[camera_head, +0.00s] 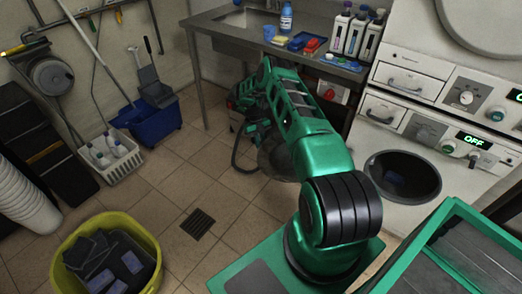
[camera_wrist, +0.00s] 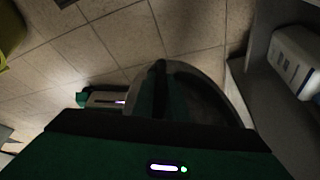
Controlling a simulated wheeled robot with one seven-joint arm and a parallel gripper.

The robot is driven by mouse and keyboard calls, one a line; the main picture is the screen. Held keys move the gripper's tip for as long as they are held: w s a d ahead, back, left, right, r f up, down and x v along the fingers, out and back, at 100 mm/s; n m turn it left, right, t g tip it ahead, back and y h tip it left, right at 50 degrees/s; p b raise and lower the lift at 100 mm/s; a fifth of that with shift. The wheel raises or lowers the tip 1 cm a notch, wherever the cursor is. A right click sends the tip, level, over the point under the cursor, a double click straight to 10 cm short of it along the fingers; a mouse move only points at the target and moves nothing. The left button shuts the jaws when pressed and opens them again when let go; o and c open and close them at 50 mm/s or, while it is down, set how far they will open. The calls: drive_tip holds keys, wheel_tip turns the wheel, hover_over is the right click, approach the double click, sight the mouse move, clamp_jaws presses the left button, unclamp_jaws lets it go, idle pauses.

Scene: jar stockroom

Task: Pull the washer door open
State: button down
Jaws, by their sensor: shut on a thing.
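The washer (camera_head: 405,215) stands at the right in the head view, with its round opening (camera_head: 402,178) uncovered and dark inside. Its round door (camera_head: 277,160) stands swung away from the opening, partly hidden behind my arm. In the wrist view the door (camera_wrist: 208,72) shows as a grey rim around a dark middle. My gripper (camera_wrist: 160,78) is shut on the door at its rim; the exact contact is dark and hard to make out. In the head view the fingertips cannot be made out behind my arm.
A metal sink table (camera_head: 215,27) with bottles stands at the back. A yellow tub (camera_head: 148,238) of dark cloths, a white basket (camera_head: 112,165) and a blue bucket (camera_head: 155,120) stand at the left. The tiled floor around the drain (camera_head: 198,223) is clear.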

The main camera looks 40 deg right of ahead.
drive_tip(key=c, duration=1.8)
unclamp_jaws()
drive_tip(key=shift+a, duration=0.1)
drive_tip(key=shift+o, duration=0.2)
drive_tip(key=v, duration=1)
drive_tip(key=shift+w+r, duration=0.3)
drive_tip(key=shift+w, duration=0.05)
